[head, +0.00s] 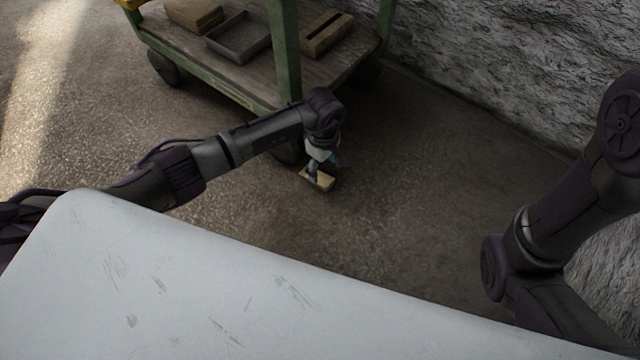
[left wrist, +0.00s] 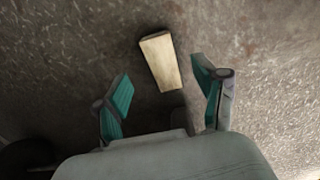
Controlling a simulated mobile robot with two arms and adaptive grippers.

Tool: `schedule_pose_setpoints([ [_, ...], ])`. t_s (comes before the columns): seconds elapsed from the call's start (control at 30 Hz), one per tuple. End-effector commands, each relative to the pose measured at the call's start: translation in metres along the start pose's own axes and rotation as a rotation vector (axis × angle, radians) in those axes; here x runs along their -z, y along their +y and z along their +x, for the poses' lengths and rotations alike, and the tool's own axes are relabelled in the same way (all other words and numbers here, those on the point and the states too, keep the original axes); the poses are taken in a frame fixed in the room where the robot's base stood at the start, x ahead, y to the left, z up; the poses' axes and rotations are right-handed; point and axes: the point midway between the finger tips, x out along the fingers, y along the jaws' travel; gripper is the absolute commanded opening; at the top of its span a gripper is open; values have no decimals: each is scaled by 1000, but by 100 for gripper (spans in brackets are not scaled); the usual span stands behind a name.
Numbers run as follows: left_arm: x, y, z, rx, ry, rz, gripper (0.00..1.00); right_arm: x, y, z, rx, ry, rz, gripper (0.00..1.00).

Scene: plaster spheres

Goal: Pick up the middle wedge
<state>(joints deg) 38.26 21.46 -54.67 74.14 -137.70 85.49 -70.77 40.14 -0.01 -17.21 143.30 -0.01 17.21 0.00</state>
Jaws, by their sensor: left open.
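One wooden wedge (head: 318,179) lies on the floor beside the cart, partly hidden by my left gripper in the head view. The left wrist view shows it as a pale tan block (left wrist: 160,61), tilted slightly, just ahead of the fingers. My left gripper (head: 317,172) points down over the wedge. Its teal-padded fingers (left wrist: 164,100) are spread apart, with nothing held between them. The near end of the wedge reaches toward the gap between the fingertips. No other wedge on the floor is visible. My right gripper is out of view.
A green-framed cart (head: 287,55) stands behind my left arm, with a shelf holding a grey tray (head: 240,38), a slotted wooden block (head: 327,35) and a wooden box (head: 193,14). A rough stone wall (head: 490,60) runs along the right. The floor right of the wedge is clear.

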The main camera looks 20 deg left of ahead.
Motion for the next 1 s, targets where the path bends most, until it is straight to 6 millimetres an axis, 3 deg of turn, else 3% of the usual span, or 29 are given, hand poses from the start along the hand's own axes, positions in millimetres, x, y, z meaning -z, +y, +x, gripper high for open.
schedule_pose_setpoints([
  [0.5, 9, -2, 56, -1, -3, -1, 71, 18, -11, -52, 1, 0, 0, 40],
  [0.83, 9, -1, 57, -2, -1, -1, 71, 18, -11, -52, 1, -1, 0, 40],
  [1.0, 9, -1, 57, -2, -1, -1, 44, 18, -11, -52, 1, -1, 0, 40],
])
